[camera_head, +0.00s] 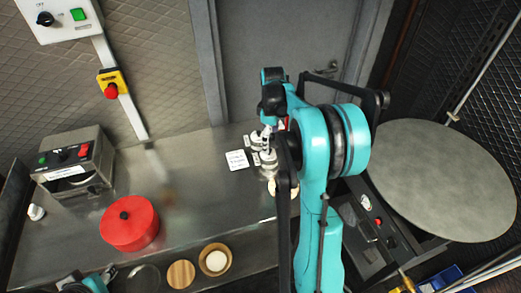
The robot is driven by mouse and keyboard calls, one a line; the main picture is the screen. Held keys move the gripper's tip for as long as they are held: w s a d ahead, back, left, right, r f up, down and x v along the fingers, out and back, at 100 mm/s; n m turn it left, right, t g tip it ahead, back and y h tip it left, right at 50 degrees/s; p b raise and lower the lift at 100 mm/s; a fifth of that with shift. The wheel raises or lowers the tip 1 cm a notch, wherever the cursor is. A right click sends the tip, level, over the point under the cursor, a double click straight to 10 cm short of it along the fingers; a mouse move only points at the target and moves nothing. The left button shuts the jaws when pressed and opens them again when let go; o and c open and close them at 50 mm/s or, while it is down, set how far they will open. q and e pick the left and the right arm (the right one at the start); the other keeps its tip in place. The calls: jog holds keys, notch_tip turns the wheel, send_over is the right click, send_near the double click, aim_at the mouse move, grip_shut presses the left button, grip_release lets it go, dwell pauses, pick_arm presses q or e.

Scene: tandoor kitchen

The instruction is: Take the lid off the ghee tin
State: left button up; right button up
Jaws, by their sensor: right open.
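Small metal tins (257,140) with pale labels stand in a cluster on the steel counter, beside a white card. I cannot read which one is the ghee tin, and part of the cluster is hidden behind my right arm. My right gripper (267,143) is open, right over or beside these tins; its fingers are small and partly covered by my arm, and I cannot tell whether they touch a lid. Only a teal and black piece of my left arm shows at the bottom left edge; its gripper is out of view.
A red round lidded pot (130,224) stands on the counter (190,190), with a wooden lid (181,274) and a bowl of white stuff (215,260) at the front. A steel appliance (72,160) stands at the left. A large round plate (440,180) is at the right.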

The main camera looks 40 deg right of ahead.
jog(key=f+b, duration=0.1)
jog(key=f, duration=0.5)
jog(key=shift+a+b, duration=0.2)
jog(key=shift+b, duration=0.2)
jog(key=c, duration=1)
jog(key=shift+a+r, duration=0.1)
jog(key=c, duration=0.4)
